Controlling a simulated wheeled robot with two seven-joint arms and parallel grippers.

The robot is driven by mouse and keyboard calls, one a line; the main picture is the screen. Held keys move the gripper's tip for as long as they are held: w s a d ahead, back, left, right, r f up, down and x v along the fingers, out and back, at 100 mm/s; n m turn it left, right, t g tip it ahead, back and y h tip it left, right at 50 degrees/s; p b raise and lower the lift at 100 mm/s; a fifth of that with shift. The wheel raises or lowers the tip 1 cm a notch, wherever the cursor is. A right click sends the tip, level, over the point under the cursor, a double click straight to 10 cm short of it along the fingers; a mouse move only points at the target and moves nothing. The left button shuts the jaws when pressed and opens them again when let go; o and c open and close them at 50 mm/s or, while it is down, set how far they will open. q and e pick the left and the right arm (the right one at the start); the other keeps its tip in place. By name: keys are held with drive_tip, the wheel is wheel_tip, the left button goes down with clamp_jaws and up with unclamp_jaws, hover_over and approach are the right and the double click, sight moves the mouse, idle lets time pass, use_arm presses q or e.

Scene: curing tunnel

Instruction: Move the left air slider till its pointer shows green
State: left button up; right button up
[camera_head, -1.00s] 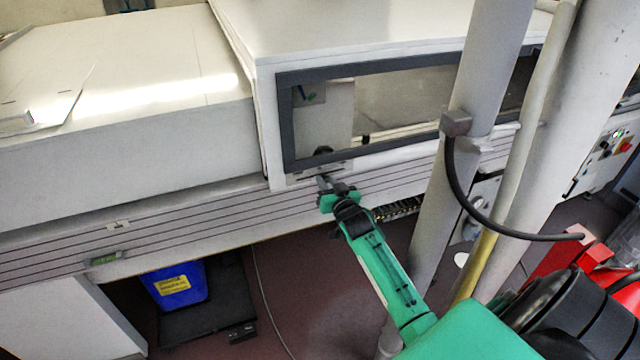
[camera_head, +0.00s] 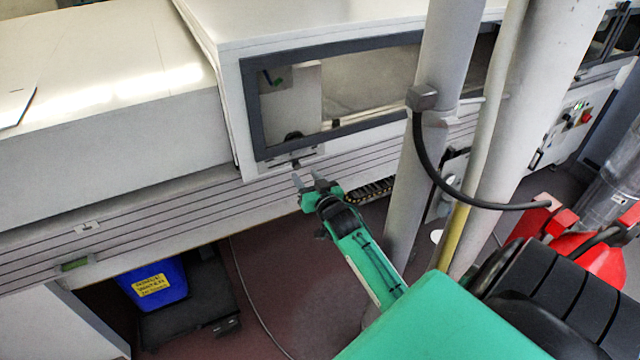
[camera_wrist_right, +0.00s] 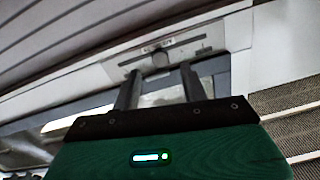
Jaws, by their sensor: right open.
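The air slider (camera_head: 296,164) is a small pale plate with a dark knob, on the machine's front face just below the window frame. In the right wrist view, the slider plate (camera_wrist_right: 190,46) has a dark slot and a round knob (camera_wrist_right: 160,59). My right gripper (camera_head: 307,178) is open just below the slider, apart from the knob as far as I can tell. In the wrist view its two fingers (camera_wrist_right: 158,86) point up toward the plate, with the knob between and beyond their tips. I cannot make out a pointer or green mark on the slider. My left gripper is out of view.
A grey post (camera_head: 425,150) with a black cable stands right of my right arm, beside a yellow-and-white pipe (camera_head: 468,200). A blue bin (camera_head: 155,284) stands under the machine. Red parts (camera_head: 590,255) lie at the right. The floor below the slider is mostly clear.

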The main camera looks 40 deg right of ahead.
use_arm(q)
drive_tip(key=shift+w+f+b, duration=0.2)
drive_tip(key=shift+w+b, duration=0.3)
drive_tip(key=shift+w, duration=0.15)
use_arm(e)
drive_tip(key=v, duration=0.8)
drive_tip(key=shift+s, duration=0.3)
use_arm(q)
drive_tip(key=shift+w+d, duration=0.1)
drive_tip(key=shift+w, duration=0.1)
